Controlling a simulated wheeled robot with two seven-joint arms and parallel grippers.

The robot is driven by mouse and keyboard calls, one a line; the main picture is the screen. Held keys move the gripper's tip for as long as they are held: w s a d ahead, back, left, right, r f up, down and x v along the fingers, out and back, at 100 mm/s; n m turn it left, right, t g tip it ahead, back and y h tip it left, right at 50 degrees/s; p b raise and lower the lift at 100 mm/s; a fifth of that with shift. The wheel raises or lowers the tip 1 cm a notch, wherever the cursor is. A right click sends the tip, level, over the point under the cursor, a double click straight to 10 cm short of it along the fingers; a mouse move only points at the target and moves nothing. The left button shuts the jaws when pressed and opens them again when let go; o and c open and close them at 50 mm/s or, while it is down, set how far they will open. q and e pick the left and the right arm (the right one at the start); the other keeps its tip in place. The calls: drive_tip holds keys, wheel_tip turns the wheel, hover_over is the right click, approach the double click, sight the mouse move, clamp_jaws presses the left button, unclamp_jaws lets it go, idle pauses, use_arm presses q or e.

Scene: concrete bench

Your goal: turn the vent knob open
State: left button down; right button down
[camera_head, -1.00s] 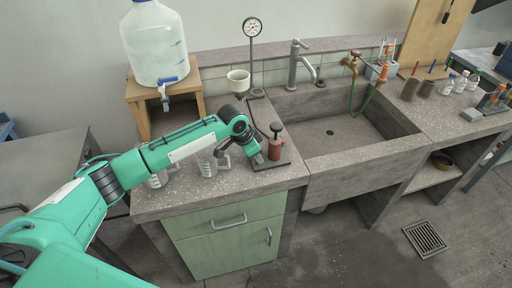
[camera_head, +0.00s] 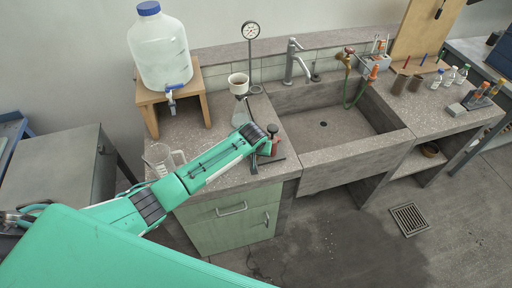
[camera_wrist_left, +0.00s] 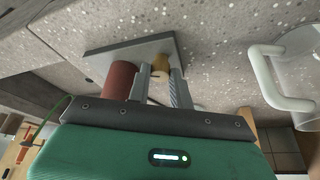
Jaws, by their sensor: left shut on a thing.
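The red pump (camera_head: 274,138) with a black top stands on a dark plate (camera_head: 281,163) at the bench's front, left of the sink. In the left wrist view its red body (camera_wrist_left: 119,81) rises from the grey plate (camera_wrist_left: 110,59). A small brass vent knob (camera_wrist_left: 160,67) sits beside the red body on that plate. My left gripper (camera_wrist_left: 159,84) has a finger on each side of the knob and is shut on it. In the head view my left forearm hides the knob and most of the gripper. My right gripper is not in view.
The stone sink (camera_head: 335,130) is empty.

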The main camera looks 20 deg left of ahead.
use_arm(q)
drive_tip(key=shift+d+n+y+p, duration=0.1)
drive_tip(key=shift+n+y+p, duration=0.65)
drive_tip(key=shift+n, duration=0.85)
drive_tip(key=shift+w, duration=0.1)
drive_tip(key=c, duration=1.3)
unclamp_jaws()
drive_tip(key=shift+o, duration=0.2)
drive_tip(key=b+v, duration=0.2)
drive_tip(key=v, duration=1.2)
drive_tip(key=shift+w, duration=0.15)
